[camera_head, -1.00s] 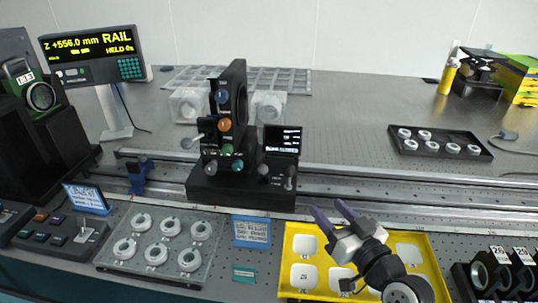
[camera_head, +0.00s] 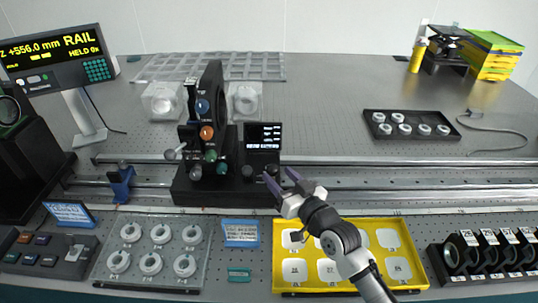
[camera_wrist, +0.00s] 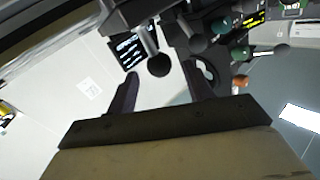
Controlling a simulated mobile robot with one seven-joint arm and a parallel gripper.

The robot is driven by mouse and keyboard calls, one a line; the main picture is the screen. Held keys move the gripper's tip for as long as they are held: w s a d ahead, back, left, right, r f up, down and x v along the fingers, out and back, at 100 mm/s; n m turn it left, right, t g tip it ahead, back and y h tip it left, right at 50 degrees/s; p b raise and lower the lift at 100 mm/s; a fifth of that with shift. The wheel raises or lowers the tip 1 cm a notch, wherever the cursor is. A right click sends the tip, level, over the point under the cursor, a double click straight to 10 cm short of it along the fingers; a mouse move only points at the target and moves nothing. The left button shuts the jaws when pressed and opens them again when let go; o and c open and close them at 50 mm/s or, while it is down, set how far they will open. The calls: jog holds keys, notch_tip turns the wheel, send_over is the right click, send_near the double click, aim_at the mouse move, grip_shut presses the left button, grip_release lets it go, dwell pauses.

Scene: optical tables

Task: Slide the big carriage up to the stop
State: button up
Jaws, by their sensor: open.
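The big carriage (camera_head: 225,190) is a black block on the rail (camera_head: 400,190), carrying a tall dark upright with coloured knobs and a small screen (camera_head: 262,137). A blue stop (camera_head: 121,182) sits on the rail to its left, with a gap between them. My gripper (camera_head: 281,180) is open at the carriage's right front side, close to its dark ball-ended knobs. In the wrist view, the open fingers (camera_wrist: 160,95) point at a black ball knob (camera_wrist: 158,65), which shows between and beyond them. I cannot tell whether they touch it.
A yellow tray (camera_head: 283,282) lies below my arm. A grey tray of white rings (camera_head: 150,250) and a blue card (camera_head: 240,232) lie in front of the rail. A readout display (camera_head: 58,60) stands at the left. The rail right of the carriage is clear.

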jog(key=p+x, duration=0.2)
jog(key=x, duration=0.4)
jog(key=shift+c, duration=0.2)
grip_shut()
